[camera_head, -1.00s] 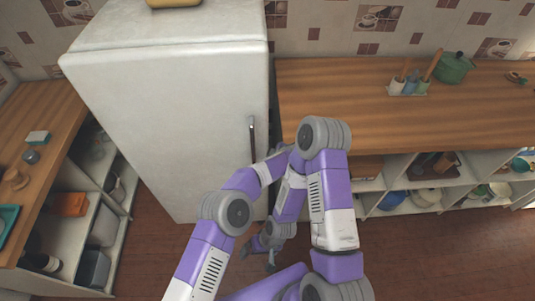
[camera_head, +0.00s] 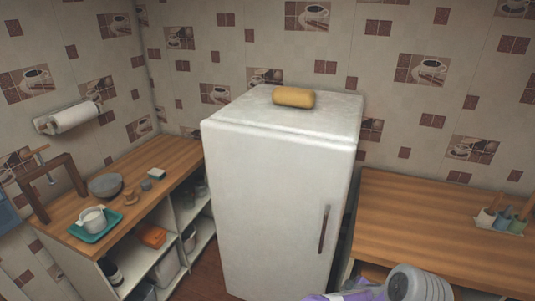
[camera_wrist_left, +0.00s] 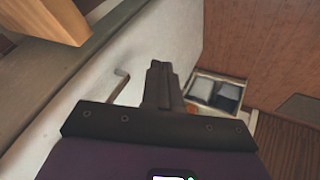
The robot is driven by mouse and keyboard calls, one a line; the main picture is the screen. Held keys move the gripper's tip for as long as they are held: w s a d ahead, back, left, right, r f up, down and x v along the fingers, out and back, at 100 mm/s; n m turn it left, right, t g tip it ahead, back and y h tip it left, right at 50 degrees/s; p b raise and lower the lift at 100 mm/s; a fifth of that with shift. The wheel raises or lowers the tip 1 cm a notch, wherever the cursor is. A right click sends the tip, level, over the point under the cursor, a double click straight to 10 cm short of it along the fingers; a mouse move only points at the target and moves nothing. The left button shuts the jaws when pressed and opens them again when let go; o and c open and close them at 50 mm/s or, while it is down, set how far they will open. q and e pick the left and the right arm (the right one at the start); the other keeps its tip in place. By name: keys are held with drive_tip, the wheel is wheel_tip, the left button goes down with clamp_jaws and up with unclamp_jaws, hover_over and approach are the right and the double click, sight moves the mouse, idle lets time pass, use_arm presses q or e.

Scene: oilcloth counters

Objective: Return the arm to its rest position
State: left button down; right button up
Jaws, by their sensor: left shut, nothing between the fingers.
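My left gripper (camera_wrist_left: 163,85) shows in the left wrist view, with its dark fingers together and nothing between them. A pale fridge side or door (camera_wrist_left: 150,50) with a slim handle (camera_wrist_left: 121,86) lies beyond and to the left of the fingers. Whether they touch it I cannot tell, but they look apart. In the head view only part of my arm, a grey joint and purple link (camera_head: 415,284), shows at the bottom edge. No gripper shows there, and my right gripper is in neither view.
The white fridge (camera_head: 270,190) stands shut with a yellow loaf-shaped thing (camera_head: 293,97) on top. A wooden counter (camera_head: 160,180) with a teal tray (camera_head: 82,232) is at left. Another counter (camera_head: 420,225) with a utensil holder (camera_head: 500,222) is at right. Grey bins (camera_wrist_left: 215,95) sit on a low shelf.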

use_arm(q)
drive_tip(key=w+a+f+m+t, duration=0.1)
drive_tip(key=w+a+f, duration=0.2)
drive_tip(key=w+a, duration=0.35)
drive_tip(key=s+a+f+m+h+b, duration=0.15)
drive_tip(key=a+f, duration=0.25)
drive_tip(key=a, duration=0.4)
drive_tip(key=s+a+f+m+h+b, duration=0.1)
drive_tip(key=s+a+f+m+b, duration=0.2)
drive_tip(key=a, duration=0.5)
drive_tip(key=s+a+f+g, duration=0.2)
drive_tip(key=s+a, duration=0.2)
drive_tip(key=s, duration=0.5)
drive_tip(key=s+a+f+m+g+h, duration=0.1)
drive_tip(key=s+a+f+g, duration=0.1)
drive_tip(key=s+a, duration=0.3)
drive_tip(key=s+a+f+g+h, duration=0.1)
drive_tip(key=s+a, duration=0.4)
drive_tip(key=s, duration=0.8)
drive_tip(key=f+g, duration=0.1)
drive_tip(key=g, duration=0.1)
drive_tip(key=shift+s+a+g+b, duration=0.2)
drive_tip(key=shift+s+g+b, duration=0.15)
drive_tip(key=shift+g, duration=0.05)
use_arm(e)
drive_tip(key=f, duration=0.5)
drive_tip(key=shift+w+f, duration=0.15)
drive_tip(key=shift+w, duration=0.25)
